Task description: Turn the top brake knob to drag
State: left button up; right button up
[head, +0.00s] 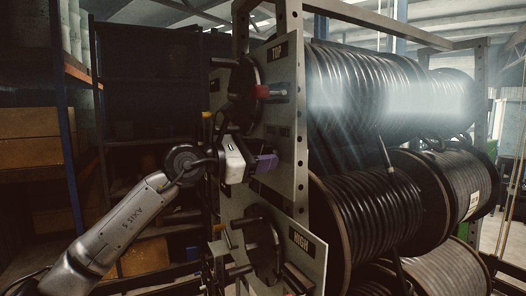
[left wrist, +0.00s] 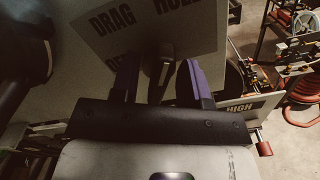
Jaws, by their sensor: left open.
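In the left wrist view a dark knob (left wrist: 166,62) stands on a grey plate (left wrist: 205,38) below the printed words DRAG and HOLD. A third word under DRAG is partly covered. My left gripper (left wrist: 160,70) is open, with one purple finger on each side of the knob. I cannot tell whether either finger touches it, nor which word the knob points to. In the head view my left gripper (head: 268,162) is at the lower part of the plate labelled TOP (head: 277,51), and the knob cannot be made out there. My right gripper is not in view.
The rack holds large reels of black hose (head: 365,95) to the right of the plate. A plate labelled HIGH (head: 301,240) is below. Shelves with boxes (head: 30,137) stand at left.

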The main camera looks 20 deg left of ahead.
pick_arm(q)
jog(key=c, duration=0.6)
jog(key=shift+n+b, duration=0.7)
jog(key=shift+n, duration=0.2)
jog(key=n+b, duration=0.1)
jog(key=n, duration=0.2)
jog(key=shift+b, duration=0.4)
jog(key=n+b, duration=0.1)
jog(key=n, duration=0.3)
jog(key=shift+w, duration=0.1)
jog(key=shift+a+n+b, duration=0.1)
jog(key=shift+n+b, duration=0.65)
jog(key=shift+n, duration=0.65)
